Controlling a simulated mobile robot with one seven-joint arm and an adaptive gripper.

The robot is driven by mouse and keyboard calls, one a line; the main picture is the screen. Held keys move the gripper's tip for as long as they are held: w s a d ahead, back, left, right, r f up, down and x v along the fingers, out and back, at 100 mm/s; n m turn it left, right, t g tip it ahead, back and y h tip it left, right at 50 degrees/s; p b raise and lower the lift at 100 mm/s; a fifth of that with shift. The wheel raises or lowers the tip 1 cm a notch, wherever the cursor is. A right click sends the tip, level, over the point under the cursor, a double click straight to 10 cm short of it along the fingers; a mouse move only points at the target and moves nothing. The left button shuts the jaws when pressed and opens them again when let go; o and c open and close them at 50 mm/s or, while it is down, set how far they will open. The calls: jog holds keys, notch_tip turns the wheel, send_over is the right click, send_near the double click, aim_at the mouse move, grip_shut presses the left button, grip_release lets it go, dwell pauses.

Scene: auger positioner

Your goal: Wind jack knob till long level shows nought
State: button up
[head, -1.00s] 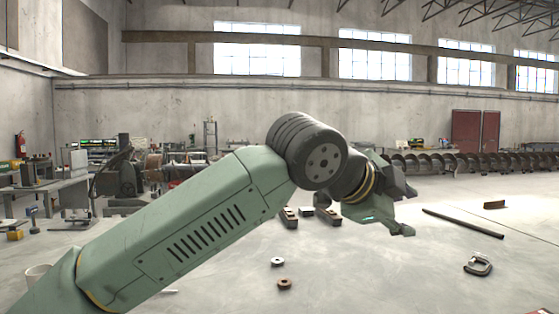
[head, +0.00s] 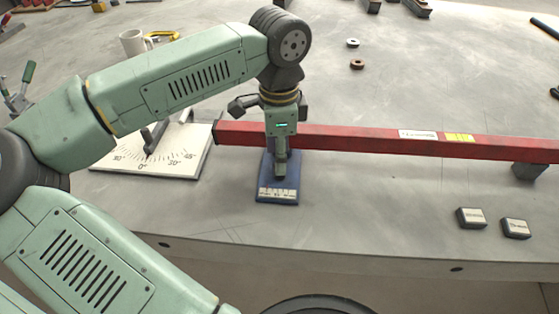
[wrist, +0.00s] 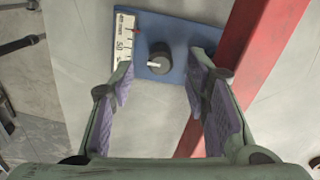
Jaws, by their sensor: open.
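The long level is a red bar (head: 350,140) across the table in the head view, with a white label and a yellow patch (head: 459,138); I cannot read its level. A blue jack base (head: 266,190) with a white scale strip (head: 277,194) lies by its left end. In the wrist view the blue base (wrist: 180,38) carries a dark round knob (wrist: 160,68) with a pale mark; a red pointer is at the scale strip (wrist: 124,42). My gripper (head: 280,170) points down over the base. Its open fingers (wrist: 162,75) appear either side of the knob; contact is not visible.
A white angle-scale board (head: 180,160) lies left of the base. Two small dark blocks (head: 471,218) (head: 515,228) lie front right. A dark block (head: 528,171) is under the bar's right end. A mug (head: 132,43) and rings (head: 357,64) are farther back.

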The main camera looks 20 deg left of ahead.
jog(key=shift+f, duration=2.1)
jog(key=shift+c, duration=0.3)
grip_shut()
